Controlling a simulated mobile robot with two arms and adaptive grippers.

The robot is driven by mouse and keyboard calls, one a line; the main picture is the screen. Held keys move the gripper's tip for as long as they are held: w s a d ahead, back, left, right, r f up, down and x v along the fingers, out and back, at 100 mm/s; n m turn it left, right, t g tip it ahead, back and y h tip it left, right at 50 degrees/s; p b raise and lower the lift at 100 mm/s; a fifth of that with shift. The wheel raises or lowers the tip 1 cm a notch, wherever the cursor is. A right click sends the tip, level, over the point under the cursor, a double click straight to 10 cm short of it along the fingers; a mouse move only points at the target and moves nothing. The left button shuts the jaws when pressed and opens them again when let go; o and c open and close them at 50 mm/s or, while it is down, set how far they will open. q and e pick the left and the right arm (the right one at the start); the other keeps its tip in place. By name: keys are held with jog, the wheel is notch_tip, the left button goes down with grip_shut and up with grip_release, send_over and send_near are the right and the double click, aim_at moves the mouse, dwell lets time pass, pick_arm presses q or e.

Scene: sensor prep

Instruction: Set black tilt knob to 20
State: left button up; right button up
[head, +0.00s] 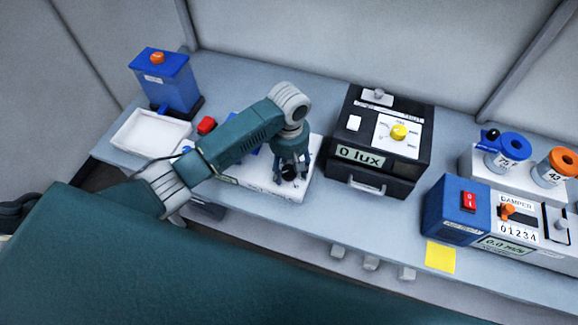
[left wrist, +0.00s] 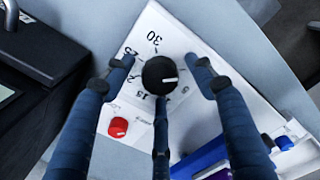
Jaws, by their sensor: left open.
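The black tilt knob (left wrist: 160,75) sits on a white panel (left wrist: 185,35) in the left wrist view. Its white mark points to the right, away from the 25 and 15 marks, which show on its left and below. The 20 mark is not readable. My left gripper (left wrist: 161,82) is open, with its three fingers spread around the knob and gaps at the left and right fingers. I cannot tell whether the lower finger touches. In the head view my left gripper (head: 291,170) is over the white device (head: 303,187), mostly hiding the knob. My right gripper is not in view.
A small red knob (left wrist: 118,127) is on the same panel. A black lux box (head: 390,140) stands close to the right. A white tray (head: 150,133) and a blue container (head: 165,80) are at the left. A blue box with a red switch (head: 455,210) stands farther right.

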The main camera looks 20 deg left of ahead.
pick_arm(q)
jog(key=c, duration=1.2)
